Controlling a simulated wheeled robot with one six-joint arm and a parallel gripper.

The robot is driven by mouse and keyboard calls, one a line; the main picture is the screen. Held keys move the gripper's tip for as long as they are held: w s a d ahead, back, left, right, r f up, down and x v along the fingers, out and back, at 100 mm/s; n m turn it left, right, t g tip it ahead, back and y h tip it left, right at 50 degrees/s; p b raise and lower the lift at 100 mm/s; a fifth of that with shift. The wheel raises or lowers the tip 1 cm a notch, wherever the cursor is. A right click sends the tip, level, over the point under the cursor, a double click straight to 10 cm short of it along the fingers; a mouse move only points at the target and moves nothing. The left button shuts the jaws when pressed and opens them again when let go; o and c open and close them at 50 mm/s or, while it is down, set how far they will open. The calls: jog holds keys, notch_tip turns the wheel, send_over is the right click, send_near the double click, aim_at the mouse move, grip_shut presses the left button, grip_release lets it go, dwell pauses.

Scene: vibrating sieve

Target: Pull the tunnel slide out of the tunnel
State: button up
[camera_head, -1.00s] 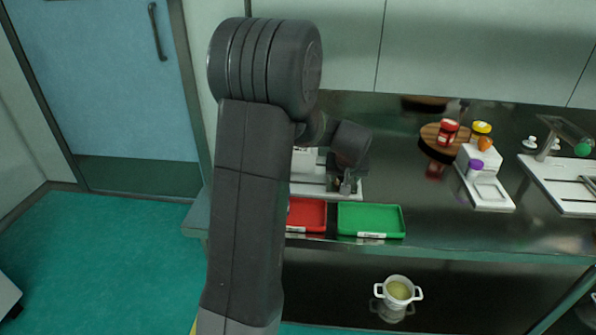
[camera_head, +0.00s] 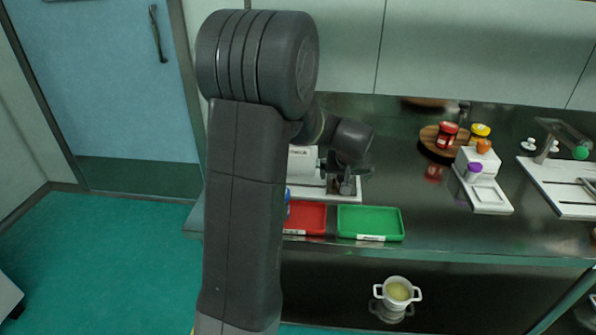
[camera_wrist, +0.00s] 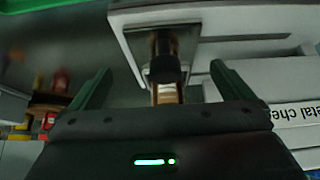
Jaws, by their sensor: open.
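In the wrist view, a white block with a square grey opening (camera_wrist: 133,42) looks like the tunnel. A dark piece with a brown and pale end (camera_wrist: 166,70), probably the tunnel slide, sticks out of it towards me. My gripper (camera_wrist: 160,70) is open, with one finger on each side of that piece and a visible gap to both. In the head view my gripper (camera_head: 346,188) is low over the counter, in front of a white machine (camera_head: 302,163) that my arm partly hides. The slide cannot be made out there.
A red tray (camera_head: 308,218) and a green tray (camera_head: 370,222) lie at the counter's front edge. Jars stand on a round wooden board (camera_head: 432,150) to the right, near a white scale (camera_head: 492,196). A white block with lettering (camera_wrist: 290,112) is close to the right finger.

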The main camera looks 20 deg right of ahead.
jog(key=p+v, duration=0.2)
jog(key=v, duration=0.4)
jog(key=shift+f, duration=0.15)
jog(key=b+x, duration=0.3)
jog(key=x, duration=0.5)
jog(key=shift+w+d+f+b, duration=0.15)
jog(key=shift+w+f+b, duration=0.05)
jog(key=shift+f+b, duration=0.15)
jog(key=shift+w, duration=0.1)
jog(key=shift+r, duration=0.15)
